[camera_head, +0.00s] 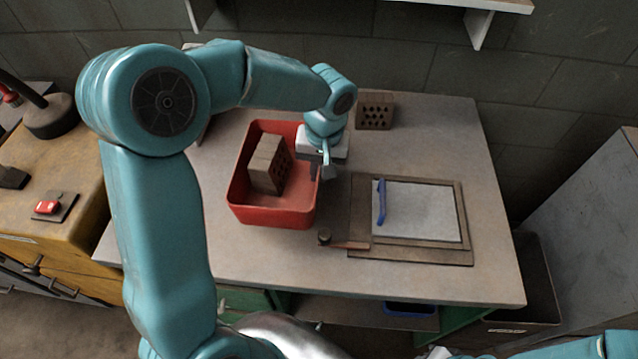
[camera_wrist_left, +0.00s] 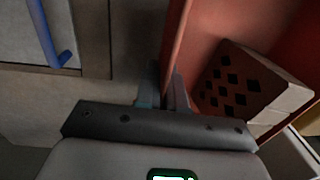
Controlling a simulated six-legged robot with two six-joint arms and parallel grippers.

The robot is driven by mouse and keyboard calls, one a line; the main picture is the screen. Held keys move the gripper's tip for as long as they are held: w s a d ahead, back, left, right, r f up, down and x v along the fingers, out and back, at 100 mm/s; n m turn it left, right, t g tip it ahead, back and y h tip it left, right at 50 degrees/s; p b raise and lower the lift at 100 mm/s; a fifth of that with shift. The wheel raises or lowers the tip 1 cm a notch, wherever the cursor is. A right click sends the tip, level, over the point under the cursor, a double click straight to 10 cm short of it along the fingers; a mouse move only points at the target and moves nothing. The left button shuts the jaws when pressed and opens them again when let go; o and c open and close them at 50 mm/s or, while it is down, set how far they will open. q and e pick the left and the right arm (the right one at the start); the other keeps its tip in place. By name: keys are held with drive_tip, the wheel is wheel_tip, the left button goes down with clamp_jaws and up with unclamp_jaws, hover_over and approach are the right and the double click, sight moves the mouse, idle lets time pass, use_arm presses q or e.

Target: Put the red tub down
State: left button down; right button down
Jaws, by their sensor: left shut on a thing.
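The red tub (camera_head: 277,216) is over the left part of the grey table; I cannot tell whether its base touches the tabletop. A hollow brick (camera_head: 268,165) is inside it, and its holed face shows in the left wrist view (camera_wrist_left: 240,85). My left gripper (camera_head: 322,172) is shut on the tub's right wall from above. In the left wrist view the tub wall (camera_wrist_left: 178,45) runs between the two fingers (camera_wrist_left: 165,88). My right arm shows only in part at the bottom right, and its fingers are out of frame.
Another holed brick (camera_head: 375,110) stands at the back of the table (camera_head: 420,125). A framed board (camera_head: 458,253) with a white sheet and a blue handle (camera_head: 381,202) lies right of the tub. A small dark-knobbed tool (camera_head: 325,237) lies in front. A yellow bench (camera_head: 75,225) stands left.

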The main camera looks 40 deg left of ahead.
use_arm(q)
hover_over(319, 202)
wheel_tip(319, 202, down, 6)
drive_tip(key=shift+w+a+f, duration=0.1)
drive_tip(key=shift+f, duration=0.05)
idle(0.3)
drive_tip(key=c, duration=1.7)
unclamp_jaws()
drive_tip(key=shift+f, duration=0.1)
drive_tip(key=o, duration=0.5)
drive_tip(key=shift+c, duration=0.2)
